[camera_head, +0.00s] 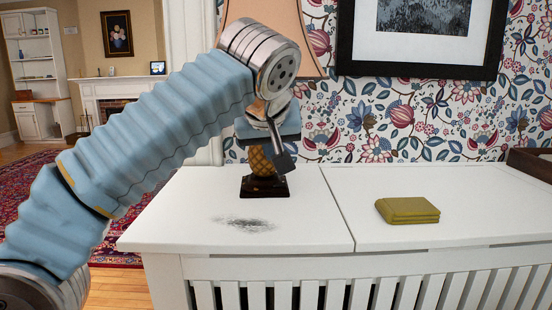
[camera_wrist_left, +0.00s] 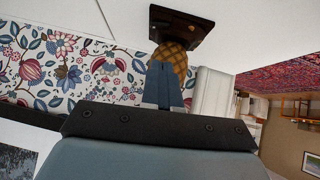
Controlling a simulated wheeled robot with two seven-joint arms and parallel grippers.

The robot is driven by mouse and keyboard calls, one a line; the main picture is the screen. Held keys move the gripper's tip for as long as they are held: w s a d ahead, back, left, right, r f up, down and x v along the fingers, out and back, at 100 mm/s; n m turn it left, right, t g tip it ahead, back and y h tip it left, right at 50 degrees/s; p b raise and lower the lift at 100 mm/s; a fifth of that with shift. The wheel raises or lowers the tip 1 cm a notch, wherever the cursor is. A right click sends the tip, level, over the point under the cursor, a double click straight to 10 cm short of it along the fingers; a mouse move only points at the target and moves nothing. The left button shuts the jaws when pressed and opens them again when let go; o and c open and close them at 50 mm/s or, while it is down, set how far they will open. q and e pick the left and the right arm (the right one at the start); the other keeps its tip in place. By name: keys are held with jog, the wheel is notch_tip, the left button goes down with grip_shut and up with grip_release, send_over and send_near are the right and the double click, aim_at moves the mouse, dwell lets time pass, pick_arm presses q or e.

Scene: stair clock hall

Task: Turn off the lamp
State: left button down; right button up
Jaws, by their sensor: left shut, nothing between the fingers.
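The lamp has a pineapple-shaped brown stem on a dark square foot (camera_head: 263,188) and stands on the white cabinet top. Its beige shade (camera_head: 300,35) shows behind my left arm, partly hidden by it. My left gripper (camera_head: 284,163) is shut and empty, pointing down in front of the lamp's stem. The gripper hides the upper stem, and I cannot see a switch. In the left wrist view the picture is upside down: my shut fingers (camera_wrist_left: 163,85) overlap the pineapple stem (camera_wrist_left: 172,55). I cannot tell if they touch it. My right gripper is not in view.
A folded olive cloth (camera_head: 407,210) lies on the white cabinet top (camera_head: 310,215) to the right. A dark smudge (camera_head: 245,223) marks the surface in front of the lamp. A dark tray edge (camera_head: 532,163) is at the far right. A framed picture (camera_head: 420,35) hangs behind.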

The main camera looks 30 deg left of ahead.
pick_arm(q)
jog(key=v, duration=0.6)
jog(key=shift+s+a+f, duration=0.1)
jog(key=shift+s+a, duration=0.1)
jog(key=shift+a, duration=0.15)
